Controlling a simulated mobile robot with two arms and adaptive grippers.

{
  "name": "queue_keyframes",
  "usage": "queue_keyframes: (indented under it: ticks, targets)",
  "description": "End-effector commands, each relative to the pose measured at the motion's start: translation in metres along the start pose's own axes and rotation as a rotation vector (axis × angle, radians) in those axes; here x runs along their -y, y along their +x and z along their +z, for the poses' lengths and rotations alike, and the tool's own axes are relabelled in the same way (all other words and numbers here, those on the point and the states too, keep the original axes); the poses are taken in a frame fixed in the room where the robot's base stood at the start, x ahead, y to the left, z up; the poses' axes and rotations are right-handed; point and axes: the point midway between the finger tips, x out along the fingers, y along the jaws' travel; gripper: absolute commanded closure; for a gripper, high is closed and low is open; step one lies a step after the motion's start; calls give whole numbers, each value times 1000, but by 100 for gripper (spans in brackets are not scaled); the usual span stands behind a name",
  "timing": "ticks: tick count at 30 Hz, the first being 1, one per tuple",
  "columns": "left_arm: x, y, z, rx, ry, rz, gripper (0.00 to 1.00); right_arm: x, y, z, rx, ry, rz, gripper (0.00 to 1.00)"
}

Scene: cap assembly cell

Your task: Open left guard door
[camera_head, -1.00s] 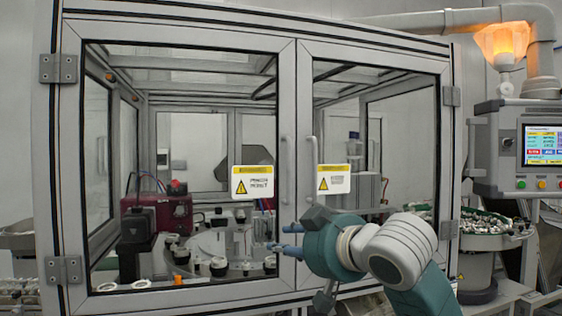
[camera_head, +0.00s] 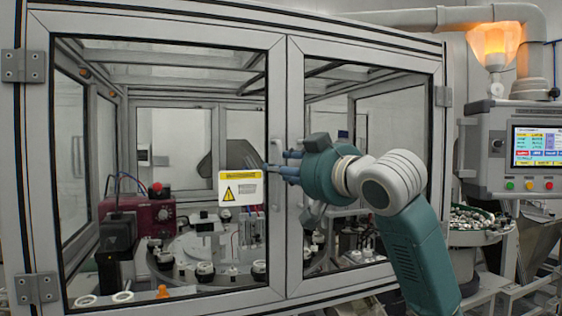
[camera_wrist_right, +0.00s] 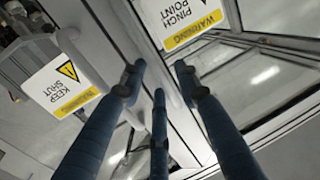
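The left guard door (camera_head: 38,150) is a grey metal frame with a clear pane, and it looks closed. Its vertical handle (camera_head: 275,148) is on the door's right edge. My right gripper (camera_head: 273,167) is in front of that handle, with its blue fingers pointing left across it. In the right wrist view, my right gripper (camera_wrist_right: 158,82) shows its fingers apart, with no object clearly between them. Contact with the handle cannot be told. The left door's yellow-topped warning label (camera_head: 240,188) is just left of the fingertips. My left gripper is not in view.
The right guard door (camera_head: 435,150) looks closed, and my right arm covers part of it. A control panel (camera_head: 537,147) and a bowl of parts (camera_head: 475,222) stand at the right. Behind the panes are a rotary table (camera_head: 185,268) and a dark red unit (camera_head: 135,215).

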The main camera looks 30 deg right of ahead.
Motion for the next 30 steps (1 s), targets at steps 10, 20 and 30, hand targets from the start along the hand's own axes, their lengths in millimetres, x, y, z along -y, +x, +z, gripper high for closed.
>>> queue_keyframes:
  ticks: [10,20,30]
  targets:
    - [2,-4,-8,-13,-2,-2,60,0,12,1,0,-2,0,68]
    - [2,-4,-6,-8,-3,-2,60,0,12,1,0,-1,0,100]
    - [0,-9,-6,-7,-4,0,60,3,17,0,2,-2,11,100]
